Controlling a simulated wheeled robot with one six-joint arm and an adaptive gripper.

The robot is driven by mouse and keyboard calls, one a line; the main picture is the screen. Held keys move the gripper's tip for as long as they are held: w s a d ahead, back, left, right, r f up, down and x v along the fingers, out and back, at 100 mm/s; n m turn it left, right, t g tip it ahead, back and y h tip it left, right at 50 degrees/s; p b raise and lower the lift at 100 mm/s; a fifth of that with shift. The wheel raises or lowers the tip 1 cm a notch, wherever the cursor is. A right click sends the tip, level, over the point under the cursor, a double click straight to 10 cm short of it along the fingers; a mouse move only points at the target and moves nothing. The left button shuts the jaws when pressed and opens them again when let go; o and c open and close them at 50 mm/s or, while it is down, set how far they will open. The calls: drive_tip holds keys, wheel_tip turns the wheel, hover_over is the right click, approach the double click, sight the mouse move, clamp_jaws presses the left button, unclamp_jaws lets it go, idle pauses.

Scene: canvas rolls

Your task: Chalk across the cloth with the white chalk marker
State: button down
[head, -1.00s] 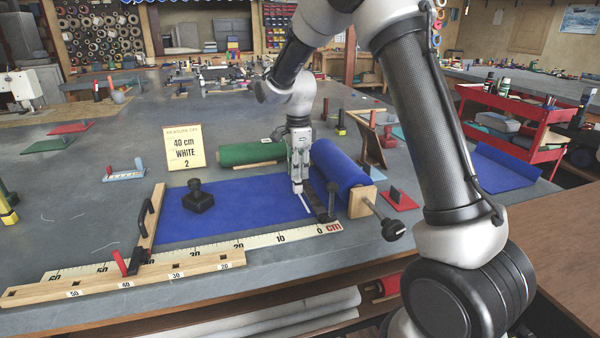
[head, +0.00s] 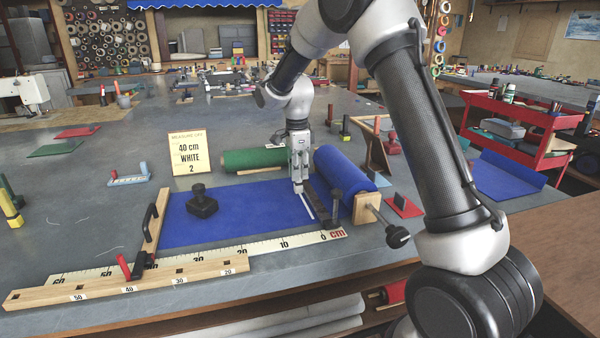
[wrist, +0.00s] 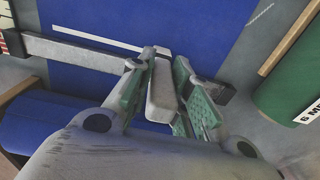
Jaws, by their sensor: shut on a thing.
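My gripper (head: 298,188) is shut on the white chalk marker (wrist: 160,92), which shows between its green-padded fingers in the wrist view. The gripper points down over the right part of the blue cloth (head: 240,208), beside a dark straight bar (head: 321,196) lying across it. A white chalk line (wrist: 95,37) runs along the bar on the cloth, from its near edge to about the marker. The marker's tip is hidden, so contact with the cloth cannot be told. The cloth comes off the blue roll (head: 342,168) at the right.
A black weight (head: 202,203) sits on the cloth. A ruler (head: 262,247) and wooden rail (head: 190,277) run along the near edge. A green roll (head: 240,160) lies behind. A sign (head: 190,153) reads 40 cm WHITE 2.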

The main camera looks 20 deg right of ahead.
idle(0.4)
drive_tip(key=shift+w+d, duration=0.2)
drive_tip(key=shift+w, duration=1.3)
drive_tip(key=shift+w, duration=1.5)
drive_tip(key=shift+w+a, duration=0.2)
drive_tip(key=shift+w, duration=0.9)
